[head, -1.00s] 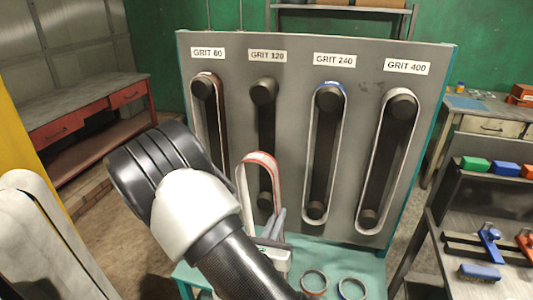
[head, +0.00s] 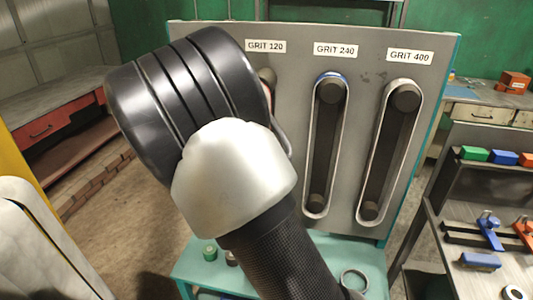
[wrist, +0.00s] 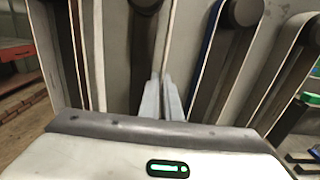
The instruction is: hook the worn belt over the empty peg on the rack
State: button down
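The rack (head: 300,75) stands ahead with its grit labels. Under GRIT 120 (head: 265,46), the empty upper peg is mostly hidden by my arm in the head view; it shows as a dark cylinder (wrist: 145,4) at the top of the wrist view. The worn belt, pale with a reddish edge, shows in the wrist view as a strand (wrist: 98,60) left of this peg and another at its right, running down to my gripper (wrist: 163,98). My fingers are closed together on the right strand. The belt's top is out of the wrist view, so I cannot tell whether it rests on the peg.
A shelf (head: 480,200) with coloured blocks stands at right.

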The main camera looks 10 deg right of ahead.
jog(key=shift+b+x, duration=1.25)
jog(key=shift+x, duration=5.55)
jog(key=shift+w+d+f+b, duration=0.1)
jog(key=shift+w+f+b, duration=0.1)
jog(key=shift+f+b, duration=0.15)
jog(key=shift+r, duration=0.1)
jog(key=c, duration=1.6)
grip_release()
jog(key=shift+s, duration=0.15)
jog(key=shift+v, duration=3.4)
